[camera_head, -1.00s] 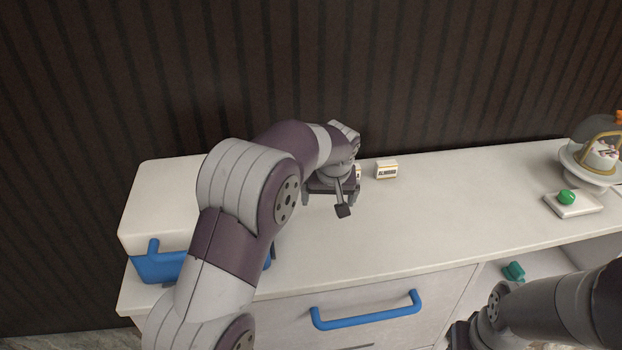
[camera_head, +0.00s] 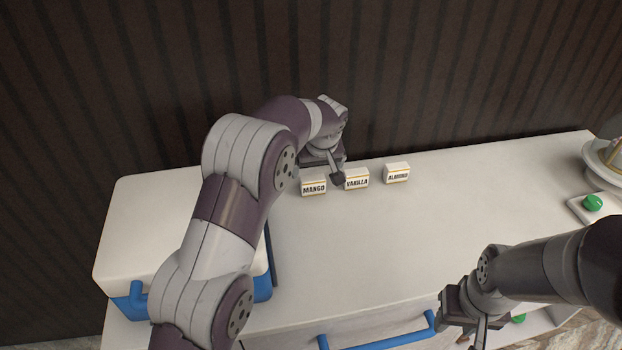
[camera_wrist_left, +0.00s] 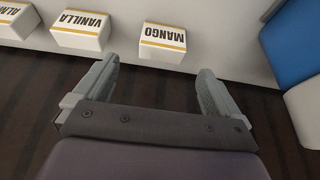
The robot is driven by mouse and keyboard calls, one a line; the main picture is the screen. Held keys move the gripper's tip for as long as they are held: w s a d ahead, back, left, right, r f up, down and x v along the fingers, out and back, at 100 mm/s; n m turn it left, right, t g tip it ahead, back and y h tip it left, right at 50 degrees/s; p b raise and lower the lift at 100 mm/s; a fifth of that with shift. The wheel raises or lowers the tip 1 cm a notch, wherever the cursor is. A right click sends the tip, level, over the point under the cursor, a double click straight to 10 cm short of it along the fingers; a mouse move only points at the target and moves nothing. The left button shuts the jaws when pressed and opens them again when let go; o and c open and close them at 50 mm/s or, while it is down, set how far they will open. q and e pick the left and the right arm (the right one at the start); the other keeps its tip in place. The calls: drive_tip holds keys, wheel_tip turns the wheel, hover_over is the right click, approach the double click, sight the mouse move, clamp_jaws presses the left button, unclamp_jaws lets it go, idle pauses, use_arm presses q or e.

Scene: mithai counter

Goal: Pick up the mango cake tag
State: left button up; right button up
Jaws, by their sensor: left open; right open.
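The mango tag (camera_head: 314,187) is a small white block with yellow stripes and the word MANGO, standing on the counter at the left end of a row of tags. It also shows in the left wrist view (camera_wrist_left: 163,42), upside down, just beyond the fingertips and between their lines. My left gripper (camera_head: 325,172) is open and empty, close behind and above the mango tag; its fingers (camera_wrist_left: 158,75) do not visibly touch it. My right gripper (camera_head: 474,325) is open and low in front of the counter, away from the tags.
The vanilla tag (camera_head: 357,179) stands right of the mango tag, and the almond tag (camera_head: 397,172) further right. A white box with blue parts (camera_head: 150,225) sits at the left. A green button (camera_head: 592,202) and a glass-domed stand (camera_head: 605,160) are at the right. The counter middle (camera_head: 400,230) is clear.

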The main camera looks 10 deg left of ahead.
sight(313, 179)
use_arm(q)
wheel_tip(313, 179, down, 2)
drive_tip(key=shift+w, duration=0.15)
drive_tip(key=p+x, duration=0.1)
drive_tip(key=x, duration=0.4)
drive_tip(key=shift+w+a+f, duration=0.1)
drive_tip(key=shift+a+f, duration=0.1)
drive_tip(key=shift+f, duration=0.2)
drive_tip(key=c, duration=1)
